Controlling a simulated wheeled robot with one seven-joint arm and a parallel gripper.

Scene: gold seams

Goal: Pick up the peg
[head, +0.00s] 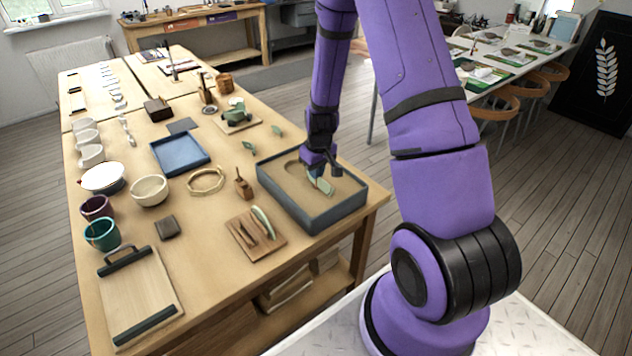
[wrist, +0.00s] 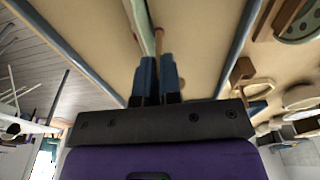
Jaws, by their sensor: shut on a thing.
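My gripper (head: 322,168) is over the sand in the dark-rimmed tray (head: 328,217) at the table's right side. In the wrist view its two blue fingers (wrist: 157,78) are close together, shut on a thin brown peg (wrist: 159,38) that sticks out between the tips. The peg is hidden behind the gripper in the head view. A pale green piece (head: 324,187) stands in the sand right by the fingers; it also shows in the wrist view (wrist: 138,16), beside the peg. I cannot tell whether the peg touches the sand.
A wooden board with tools (head: 254,238) lies left of the sand tray. A small brown bottle-like object (head: 243,184), a ring (head: 206,181) and a blue tray (head: 181,168) are further left. Cups and bowls line the left edge.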

